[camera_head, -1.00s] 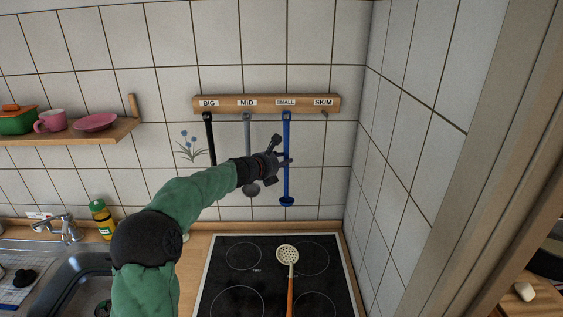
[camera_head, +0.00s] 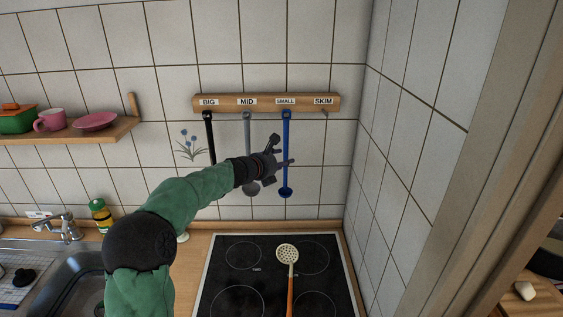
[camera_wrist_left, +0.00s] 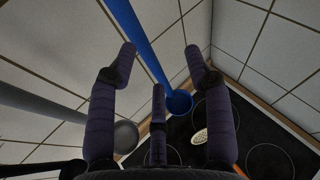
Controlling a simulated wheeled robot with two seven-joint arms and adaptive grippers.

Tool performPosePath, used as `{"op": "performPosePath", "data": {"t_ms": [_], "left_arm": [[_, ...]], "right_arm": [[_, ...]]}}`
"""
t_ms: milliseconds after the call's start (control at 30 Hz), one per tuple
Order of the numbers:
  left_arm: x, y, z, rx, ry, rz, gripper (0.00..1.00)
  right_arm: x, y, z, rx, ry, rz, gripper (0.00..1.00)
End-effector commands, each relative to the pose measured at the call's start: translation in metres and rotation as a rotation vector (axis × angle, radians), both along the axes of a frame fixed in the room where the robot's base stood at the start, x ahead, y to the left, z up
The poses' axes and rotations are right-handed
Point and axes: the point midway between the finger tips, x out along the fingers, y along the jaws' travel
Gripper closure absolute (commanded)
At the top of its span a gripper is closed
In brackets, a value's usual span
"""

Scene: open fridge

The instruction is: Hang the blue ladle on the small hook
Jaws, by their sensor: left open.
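The blue ladle (camera_head: 286,155) hangs straight down against the tiles, its top at the hook under the SMALL label (camera_head: 285,101) on the wooden rack (camera_head: 265,108). Its bowl (camera_head: 286,192) is at the bottom. My left gripper (camera_head: 283,153) is beside and in front of the ladle's handle, with its fingers apart. In the left wrist view, the blue ladle (camera_wrist_left: 140,38) runs between the spread fingers, and I see no finger closed on it. My right gripper is not in view.
A black ladle (camera_head: 209,135) hangs under BIG and a grey ladle (camera_head: 247,132) under MID. The SKIM hook (camera_head: 325,113) is empty. A skimmer (camera_head: 288,255) lies on the black stove (camera_head: 325,280). A shelf (camera_head: 120,130) is at left.

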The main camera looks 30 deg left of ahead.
Motion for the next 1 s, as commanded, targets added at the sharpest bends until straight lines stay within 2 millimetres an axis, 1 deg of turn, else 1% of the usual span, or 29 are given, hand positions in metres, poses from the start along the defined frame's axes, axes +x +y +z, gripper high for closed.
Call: {"op": "performPosePath", "data": {"t_ms": [1000], "left_arm": [[-0.042,-0.007,0.008,0.0,0.0,0.0,0.49]], "right_arm": [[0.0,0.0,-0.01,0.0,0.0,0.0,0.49]]}}
